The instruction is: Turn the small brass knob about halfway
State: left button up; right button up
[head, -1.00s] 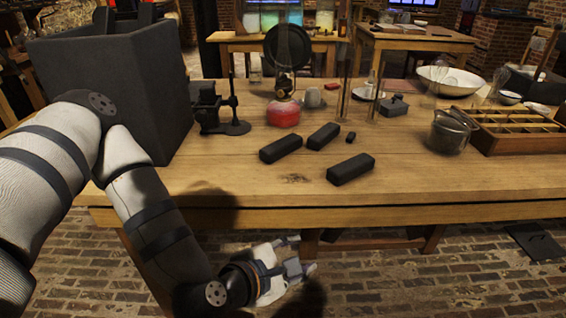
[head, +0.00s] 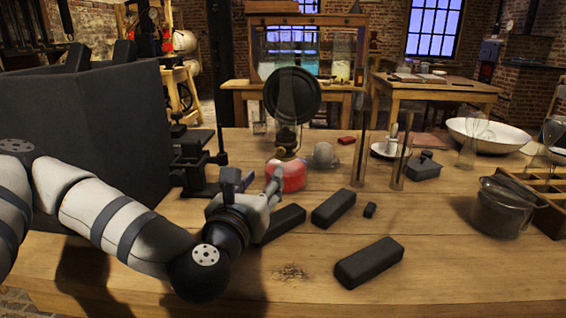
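An oil lamp with a red base (head: 292,178) and a glass chimney in front of a round dark disc (head: 291,95) stands on the wooden table (head: 440,285) in the head view. Its metal burner (head: 287,142) sits above the red base. A small brass knob is too small to make out clearly at the burner. My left gripper (head: 272,186) is just in front of the lamp, low by its red base, with a fingertip overlapping the base in the picture. I cannot tell if it touches, or how far its fingers are apart. My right gripper is not in view.
Black blocks (head: 369,262) lie in front and right of the lamp. A large dark box (head: 95,130) stands at the left, with a black stand (head: 195,165) beside it. Glass tubes (head: 399,155), a lidded pot (head: 500,208) and a white bowl (head: 490,135) are to the right.

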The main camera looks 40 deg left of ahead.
aim_at(280, 152)
pick_arm(q)
jog(key=b, duration=0.3)
jog(key=w+b, duration=0.1)
jog(key=b, duration=0.2)
jog(key=shift+w+a+f, duration=0.1)
jog(key=shift+a+f, duration=0.1)
jog(key=shift+f, duration=0.2)
jog(key=x, duration=0.3)
jog(key=r+x, duration=0.1)
jog(key=x, duration=0.2)
jog(key=p+x, duration=0.1)
jog(key=x, duration=0.2)
jog(key=shift+w+a+r, duration=0.1)
jog(key=shift+w+r, duration=0.1)
jog(key=shift+w, duration=0.1)
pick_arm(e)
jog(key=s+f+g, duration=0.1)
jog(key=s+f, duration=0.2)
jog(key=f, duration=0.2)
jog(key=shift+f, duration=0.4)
pick_arm(q)
grip_shut()
